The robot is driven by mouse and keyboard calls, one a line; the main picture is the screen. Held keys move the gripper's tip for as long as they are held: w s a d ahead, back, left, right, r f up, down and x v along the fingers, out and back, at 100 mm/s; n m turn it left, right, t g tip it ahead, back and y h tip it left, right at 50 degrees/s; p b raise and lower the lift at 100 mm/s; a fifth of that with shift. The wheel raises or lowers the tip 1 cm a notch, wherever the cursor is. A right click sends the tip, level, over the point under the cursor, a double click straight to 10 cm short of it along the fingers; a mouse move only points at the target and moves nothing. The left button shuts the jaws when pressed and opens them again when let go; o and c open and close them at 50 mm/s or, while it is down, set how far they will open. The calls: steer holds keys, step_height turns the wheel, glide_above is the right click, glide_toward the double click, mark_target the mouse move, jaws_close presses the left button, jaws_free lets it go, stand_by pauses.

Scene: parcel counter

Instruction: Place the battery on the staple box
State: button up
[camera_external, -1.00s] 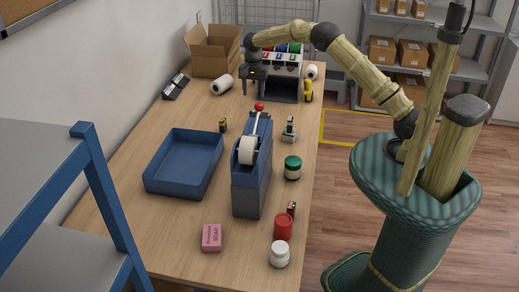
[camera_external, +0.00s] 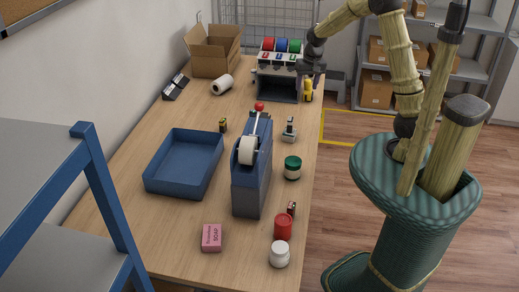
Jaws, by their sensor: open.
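My gripper (camera_external: 311,80) is open at the far right end of the wooden counter, pointing down above a small yellow and black item (camera_external: 308,91). I cannot tell whether the fingers touch it. A small black and yellow block (camera_external: 223,125), which looks like a battery, stands just behind the blue tray, far from my gripper. A small dark and reddish item (camera_external: 291,208) stands behind the red jar; it is too small to identify. I cannot tell which thing is the staple box. A pink box (camera_external: 211,238) lies at the near end, its label seeming to read soap.
A blue tray (camera_external: 150,181) and a tall tape dispenser (camera_external: 251,180) fill the middle. A green jar (camera_external: 292,168), red jar (camera_external: 283,227) and white jar (camera_external: 279,254) line the right edge. A cardboard box (camera_external: 213,55) and spool rack (camera_external: 278,88) stand at the back.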

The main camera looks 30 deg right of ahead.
steer(key=s+d+n, duration=0.1)
steer(key=s+d, duration=0.1)
steer(key=s, duration=0.6)
steer(key=s+d+f+n+t, duration=0.1)
steer(key=s+d+n, duration=0.1)
steer(key=s, duration=0.6)
steer(key=shift+d+n, duration=0.3)
steer(key=shift+d, duration=0.5)
steer(key=shift+f, duration=0.1)
